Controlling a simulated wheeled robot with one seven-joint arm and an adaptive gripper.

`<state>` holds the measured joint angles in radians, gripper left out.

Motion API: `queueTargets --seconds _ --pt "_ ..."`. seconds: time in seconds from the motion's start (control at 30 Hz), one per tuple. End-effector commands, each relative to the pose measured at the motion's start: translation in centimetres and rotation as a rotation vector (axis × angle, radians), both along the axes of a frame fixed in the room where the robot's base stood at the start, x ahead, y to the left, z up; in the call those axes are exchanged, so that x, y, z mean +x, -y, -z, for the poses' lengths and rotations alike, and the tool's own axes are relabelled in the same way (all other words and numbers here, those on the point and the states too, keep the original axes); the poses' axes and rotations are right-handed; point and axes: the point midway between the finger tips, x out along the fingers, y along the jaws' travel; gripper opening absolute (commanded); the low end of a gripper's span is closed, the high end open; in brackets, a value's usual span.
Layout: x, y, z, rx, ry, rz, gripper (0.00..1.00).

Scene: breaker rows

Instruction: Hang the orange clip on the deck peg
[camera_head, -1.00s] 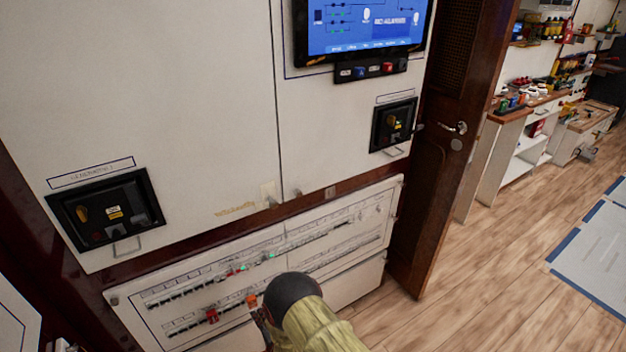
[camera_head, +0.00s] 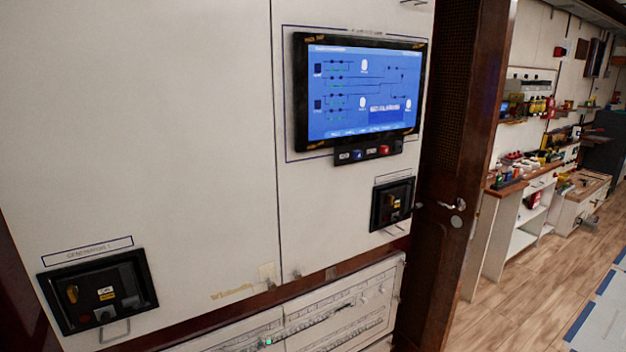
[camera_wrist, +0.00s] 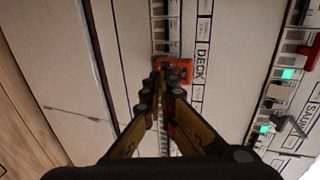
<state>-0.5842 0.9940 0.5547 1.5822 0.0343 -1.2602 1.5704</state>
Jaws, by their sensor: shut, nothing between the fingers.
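The orange clip (camera_wrist: 180,66) shows in the wrist view at the row strip, right by the DECK label (camera_wrist: 201,65). My gripper (camera_wrist: 158,76) is shut and empty, with its fingertips right at the clip and overlapping its left part in the picture. I cannot tell whether the tips touch the clip. The deck peg itself cannot be made out; the clip and fingertips cover that spot, so whether the clip hangs on it is unclear. In the head view neither the clip nor my gripper shows.
The breaker panel (camera_head: 345,307) shows only partly at the bottom of the head view, below a blue screen (camera_head: 365,90). A red part (camera_wrist: 311,52) and a green light (camera_wrist: 290,73) sit on another row in the wrist view. Open wooden floor (camera_head: 510,307) lies right.

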Motion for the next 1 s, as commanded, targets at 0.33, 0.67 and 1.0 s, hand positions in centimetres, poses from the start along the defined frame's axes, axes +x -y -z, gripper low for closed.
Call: queueTargets --seconds 0.33,0.67,1.0 --pt "0.0 0.0 0.0 0.0 0.0 0.0 0.0" --pt "0.18 -0.11 0.01 0.0 0.0 0.0 0.0" --pt "0.72 -0.44 0.03 0.001 0.001 0.0 0.0"
